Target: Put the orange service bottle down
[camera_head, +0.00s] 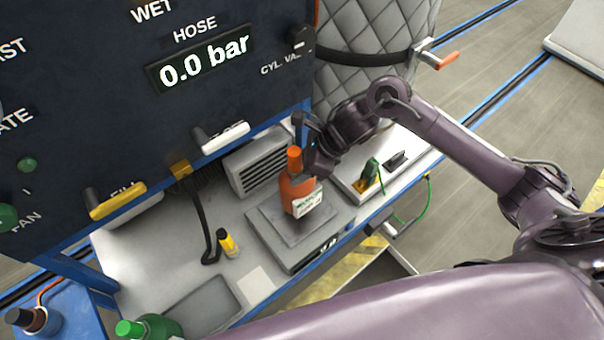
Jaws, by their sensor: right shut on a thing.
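The orange service bottle (291,189), with a white and green label, is nearly upright over the grey plate of a bench scale (268,224). Its base appears at or just above the plate; I cannot tell whether it touches. My right gripper (306,162) is shut on the bottle near its upper part, reaching in from the right and behind. The fingers are partly hidden by the bottle and the gripper body. My left gripper is not in view.
A control panel with a "0.0 bar" display (204,68) rises behind the bench. A grey vented box (262,160), a yellow-and-black small bottle (228,243), a black hose (203,222) and a grey tray (196,306) are nearby. A green-capped bottle (150,327) stands front left.

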